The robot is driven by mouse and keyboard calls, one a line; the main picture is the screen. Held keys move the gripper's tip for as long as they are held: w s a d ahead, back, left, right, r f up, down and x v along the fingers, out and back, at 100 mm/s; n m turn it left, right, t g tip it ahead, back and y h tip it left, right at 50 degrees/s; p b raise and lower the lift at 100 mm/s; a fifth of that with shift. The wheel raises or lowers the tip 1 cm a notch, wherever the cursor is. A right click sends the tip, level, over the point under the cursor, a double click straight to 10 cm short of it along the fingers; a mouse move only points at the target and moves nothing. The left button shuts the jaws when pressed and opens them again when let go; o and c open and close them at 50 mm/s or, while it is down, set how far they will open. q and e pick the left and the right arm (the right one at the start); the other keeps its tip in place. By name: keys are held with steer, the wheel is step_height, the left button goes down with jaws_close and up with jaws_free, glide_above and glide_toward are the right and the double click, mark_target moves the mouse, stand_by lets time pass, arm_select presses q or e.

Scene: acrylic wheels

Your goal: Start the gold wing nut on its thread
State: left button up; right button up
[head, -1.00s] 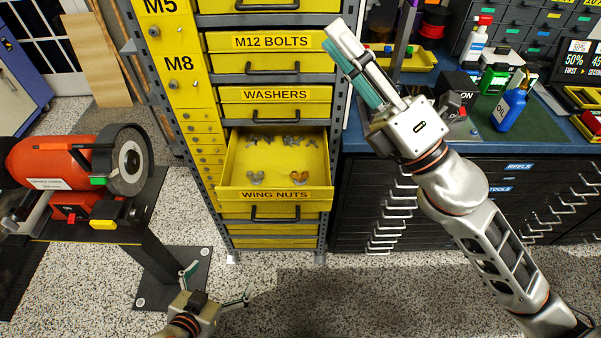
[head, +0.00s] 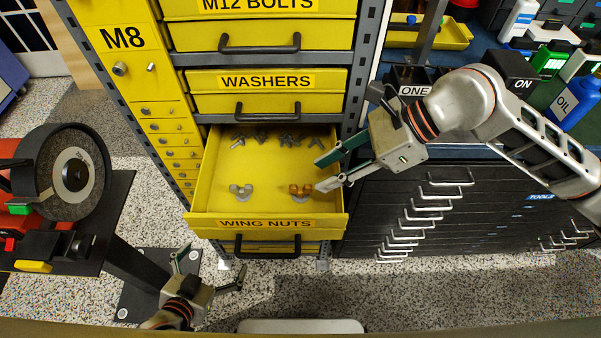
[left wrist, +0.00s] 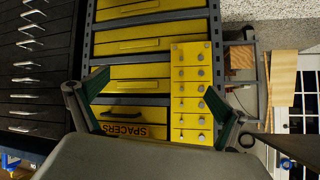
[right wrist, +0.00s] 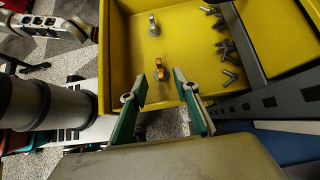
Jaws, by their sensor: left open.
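The gold wing nut (head: 300,189) sits at the front right of the open yellow WING NUTS drawer (head: 222,208). A grey wing nut (head: 241,192) is to its left. My right gripper (head: 323,172) is open and empty over the drawer's right side, fingers pointing left. In the right wrist view the gold wing nut (right wrist: 158,68) shows in the gap between the open fingertips (right wrist: 160,84); contact cannot be told. My left gripper (head: 212,266) is open and empty, low in front of the cabinet. The M8 panel (head: 122,42) carries studs, including a large one (head: 119,68).
A grinder (head: 72,175) stands left on a dark stand. A black drawer cabinet (head: 400,190) and bench with bottles stand right. The floor in front is clear.

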mark_target(301, 186)
steer(key=shift+w+a+f, duration=0.1)
steer(key=shift+a+f, duration=0.05)
steer(key=shift+f, duration=0.2)
steer(key=shift+s+x, duration=0.25)
steer(key=shift+x, duration=0.95)
steer(key=x, duration=0.3)
steer(key=shift+a+f, duration=0.1)
steer(key=shift+a, duration=0.2)
steer(key=shift+a+f, duration=0.25)
steer(key=shift+a, duration=0.05)
steer(key=shift+w+f, duration=0.1)
steer(key=shift+f, duration=0.05)
steer(key=shift+a, duration=0.1)
jaws_close()
arm_select(q)
steer(key=shift+s+d+f, duration=0.15)
steer(key=shift+s+f, duration=0.35)
steer(key=shift+s, duration=0.2)
